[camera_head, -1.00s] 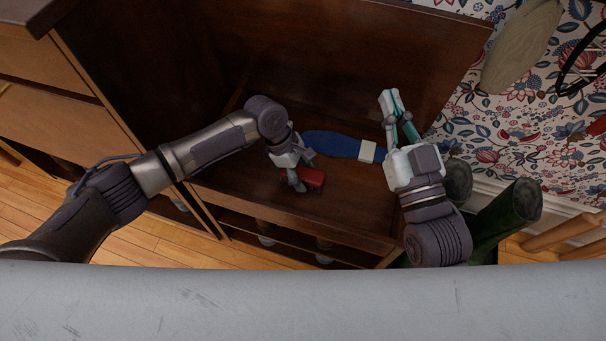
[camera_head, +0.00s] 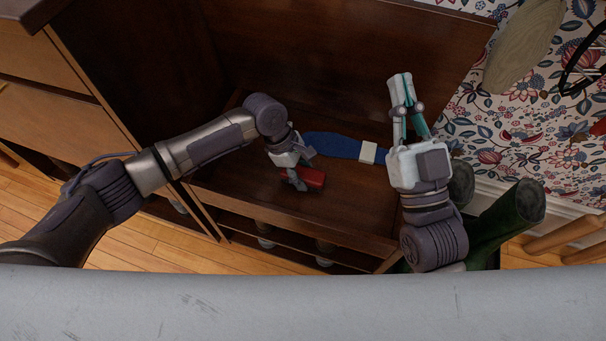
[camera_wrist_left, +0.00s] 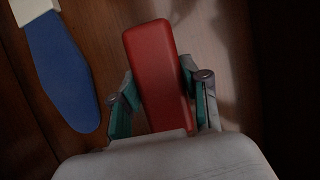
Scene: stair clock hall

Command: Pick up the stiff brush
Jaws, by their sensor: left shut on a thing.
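A red block-like thing (camera_head: 313,178) is at the middle of the wooden compartment. It also shows in the left wrist view (camera_wrist_left: 155,65), lying lengthwise between the fingers. No bristles show on it. My left gripper (camera_head: 296,182) is shut on it, with a finger along each side. A blue, flat, rounded thing with a pale band at one end (camera_head: 335,145) lies just behind it, apart from the gripper; it also shows in the left wrist view (camera_wrist_left: 62,75). I cannot tell for sure which is the stiff brush. My right gripper (camera_head: 401,88) is raised at the right, empty, its fingertips together.
The wooden compartment floor (camera_head: 245,185) has a tall back panel (camera_head: 340,60) and a dark left side. Drawers (camera_head: 60,115) stand at the left. Green boots (camera_head: 510,215) stand at the right by the floral wall (camera_head: 500,120).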

